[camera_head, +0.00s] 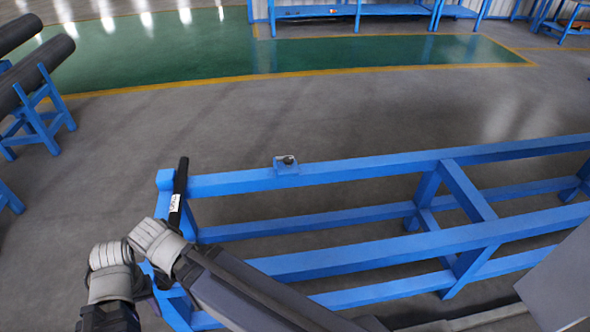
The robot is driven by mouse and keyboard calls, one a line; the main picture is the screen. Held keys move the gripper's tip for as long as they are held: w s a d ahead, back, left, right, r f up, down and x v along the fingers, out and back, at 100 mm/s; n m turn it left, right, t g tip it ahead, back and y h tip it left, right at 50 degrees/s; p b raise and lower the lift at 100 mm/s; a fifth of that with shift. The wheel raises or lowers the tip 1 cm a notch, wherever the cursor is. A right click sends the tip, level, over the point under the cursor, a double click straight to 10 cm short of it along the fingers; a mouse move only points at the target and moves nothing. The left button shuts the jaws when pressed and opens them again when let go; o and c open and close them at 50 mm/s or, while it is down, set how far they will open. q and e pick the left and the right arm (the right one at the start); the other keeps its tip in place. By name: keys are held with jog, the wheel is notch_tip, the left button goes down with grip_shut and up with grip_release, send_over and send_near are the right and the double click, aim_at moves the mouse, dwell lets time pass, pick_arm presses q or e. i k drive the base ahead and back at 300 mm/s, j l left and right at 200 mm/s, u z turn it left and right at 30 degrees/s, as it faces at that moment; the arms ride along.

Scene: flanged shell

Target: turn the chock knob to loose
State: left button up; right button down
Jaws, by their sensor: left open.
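The chock knob (289,159) is a small dark round piece on a little blue bracket (286,169). The bracket stands on the far top rail of the blue rack (350,171), left of the middle of the view. My left arm, with pale grey joints, folds over the rack's left end. My left gripper (177,204) shows as a slim black bar with a white label, left of the knob and well apart from it. It is open. Its fingertips are not clear, and the grey joints hide part of it. My right gripper is not in view.
Black cylinders (38,88) lie on blue trestles at the left. A green floor area (300,55) with yellow borders and blue benches (320,11) are at the back. Bare grey floor lies beyond the rack. A grey panel covers the lower right corner.

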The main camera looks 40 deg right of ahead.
aim_at(289, 160)
jog(key=k+u, duration=0.15)
jog(key=u, duration=1.8)
jog(key=i+l, duration=0.15)
jog(key=i, duration=1)
jog(key=i+z, duration=0.35)
jog(key=i, duration=0.25)
jog(key=i+j+z, duration=0.2)
jog(key=i+z, duration=0.15)
jog(key=i, duration=0.25)
jog(key=i+l+z, duration=0.15)
jog(key=z, duration=0.3)
jog(key=i+z, duration=0.6)
jog(key=z, duration=0.25)
jog(key=i+j+z, duration=0.15)
jog(key=z, duration=0.25)
jog(key=i+l+z, duration=0.2)
jog(key=i+z, duration=0.65)
jog(key=i, duration=0.2)
jog(key=i+j+z, duration=0.25)
jog(key=i+z, duration=0.65)
jog(key=z, duration=1.35)
